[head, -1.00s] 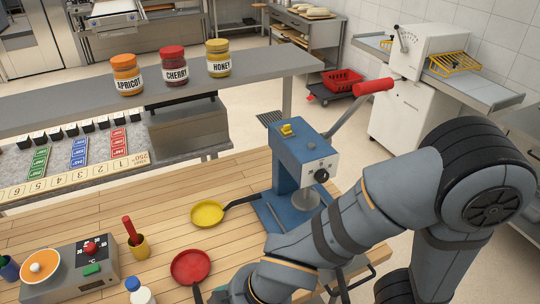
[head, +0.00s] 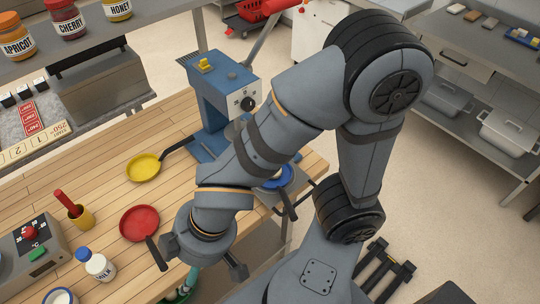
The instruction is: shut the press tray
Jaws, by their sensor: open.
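The blue press (head: 222,88) stands on the far right part of the wooden worktop, its lever raised. A grey tray with a blue round piece (head: 285,177) on it juts out at the table's right edge, beside the press base, partly hidden behind my arm. It looks pulled out, but its join to the press is hidden. Dark bar-like handles (head: 288,204) show near it. My gripper (head: 204,262) is open at the front edge of the worktop, to the lower left of the tray and apart from it. Nothing shows between its fingers, though my wrist covers part of them.
A red pan (head: 139,223) lies close to the left of my gripper. A yellow pan (head: 143,167), a milk bottle (head: 97,265) and a yellow pot with a red handle (head: 80,216) stand further left. Open floor (head: 430,200) lies to the right.

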